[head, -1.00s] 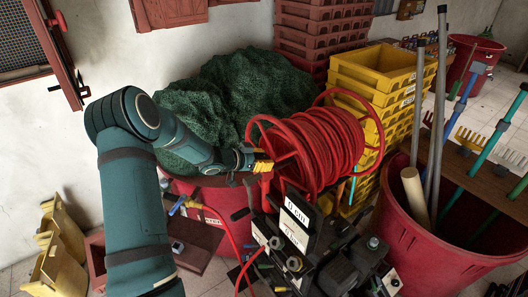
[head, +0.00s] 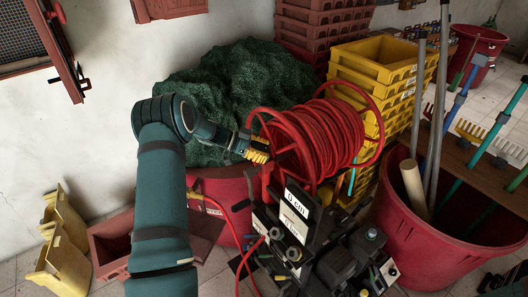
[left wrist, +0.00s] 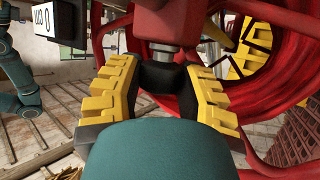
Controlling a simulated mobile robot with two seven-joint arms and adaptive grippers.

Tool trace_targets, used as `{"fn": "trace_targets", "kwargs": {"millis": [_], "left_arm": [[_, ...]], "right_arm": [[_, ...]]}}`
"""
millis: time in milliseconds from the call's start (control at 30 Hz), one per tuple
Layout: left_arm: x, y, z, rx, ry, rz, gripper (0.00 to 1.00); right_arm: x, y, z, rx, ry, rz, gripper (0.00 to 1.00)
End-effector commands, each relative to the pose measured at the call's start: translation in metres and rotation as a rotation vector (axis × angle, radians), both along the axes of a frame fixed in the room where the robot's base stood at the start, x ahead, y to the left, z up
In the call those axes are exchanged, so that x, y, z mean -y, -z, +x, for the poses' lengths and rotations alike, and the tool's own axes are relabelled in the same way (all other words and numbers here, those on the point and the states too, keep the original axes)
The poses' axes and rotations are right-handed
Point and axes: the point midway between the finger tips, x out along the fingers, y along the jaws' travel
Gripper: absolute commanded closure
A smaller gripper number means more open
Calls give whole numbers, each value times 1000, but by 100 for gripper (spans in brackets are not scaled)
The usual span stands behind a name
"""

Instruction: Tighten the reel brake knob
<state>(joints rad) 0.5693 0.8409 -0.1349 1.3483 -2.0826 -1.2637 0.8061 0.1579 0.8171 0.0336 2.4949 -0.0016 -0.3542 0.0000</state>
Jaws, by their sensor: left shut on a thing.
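The red hose reel (head: 318,140) stands in the middle of the head view, wound with red hose. My left gripper (head: 259,149) is at the left side of the reel, its yellow finger pads at the hub. In the left wrist view my left gripper (left wrist: 163,72) has one finger on each side of a dark piece at the end of a dull red stub (left wrist: 166,22) on the reel's axis. It is shut on this piece, which I take for the brake knob; the fingers and wrist hide most of it. My right gripper is in neither view.
A black stand with white labels (head: 296,205) is below the reel. A red tub (head: 425,245) with tool handles is at right, stacked yellow crates (head: 375,66) behind. Green netting (head: 225,85) lies behind my left wrist. Yellow bins (head: 62,265) stand at lower left.

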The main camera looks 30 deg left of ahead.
Motion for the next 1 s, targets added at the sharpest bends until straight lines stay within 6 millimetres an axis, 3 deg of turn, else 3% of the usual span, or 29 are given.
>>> {"fn": "trace_targets", "kwargs": {"millis": [400, 433, 500, 1000], "left_arm": [[2, -2, 2, 5, 9, -3, 98], [2, -2, 2, 5, 9, -4, 56], [2, -2, 2, 5, 9, -3, 32], [1, -3, 2, 8, 6, -1, 30]], "right_arm": [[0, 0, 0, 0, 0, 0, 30], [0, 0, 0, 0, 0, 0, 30], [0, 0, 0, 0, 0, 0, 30], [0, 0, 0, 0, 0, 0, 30]]}}
